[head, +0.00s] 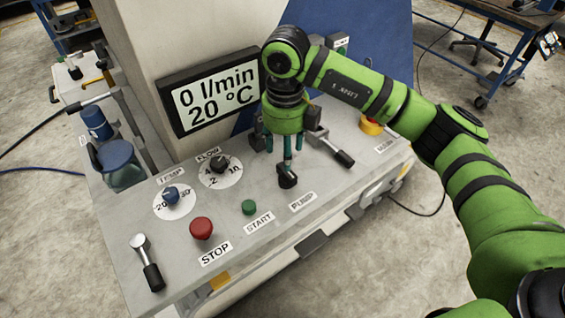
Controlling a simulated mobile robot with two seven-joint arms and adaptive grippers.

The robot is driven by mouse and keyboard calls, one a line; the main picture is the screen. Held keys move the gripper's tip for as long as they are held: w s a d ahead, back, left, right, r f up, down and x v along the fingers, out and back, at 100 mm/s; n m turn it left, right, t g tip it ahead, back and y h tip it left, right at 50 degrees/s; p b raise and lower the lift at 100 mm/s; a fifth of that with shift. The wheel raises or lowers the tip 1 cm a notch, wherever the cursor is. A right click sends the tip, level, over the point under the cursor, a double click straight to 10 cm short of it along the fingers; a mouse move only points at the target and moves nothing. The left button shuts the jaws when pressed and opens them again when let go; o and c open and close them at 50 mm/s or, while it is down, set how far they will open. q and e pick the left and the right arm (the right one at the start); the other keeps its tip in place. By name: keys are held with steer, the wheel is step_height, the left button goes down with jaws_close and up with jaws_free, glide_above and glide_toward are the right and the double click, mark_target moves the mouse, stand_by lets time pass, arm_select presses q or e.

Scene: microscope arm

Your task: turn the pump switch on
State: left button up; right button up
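The pump switch (287,178) is a small black switch on the grey control panel, just behind the PUMP label (302,201). My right gripper (285,152) points down over the panel, right behind and above the switch. Its teal fingers hang apart with nothing seen between them. The front finger's tip overlaps the top of the switch in the picture; I cannot tell whether they touch. My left gripper is out of view.
The display (212,93) reads 0 l/min and 20 °C. A green START button (249,207), red STOP button (201,228), blue TEMP knob (171,194) and FLOW knob (220,167) stand left of the switch. A black-handled lever (338,153) is close right of my gripper.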

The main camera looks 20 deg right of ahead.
mark_target(287, 174)
steer(key=f+p, duration=0.1)
steer(key=f, duration=0.1)
steer(key=f+p, duration=0.1)
steer(key=f, duration=0.2)
steer(key=shift+s+f, duration=0.2)
steer(key=shift+f, duration=0.6)
steer(key=shift+a, duration=0.1)
jaws_close()
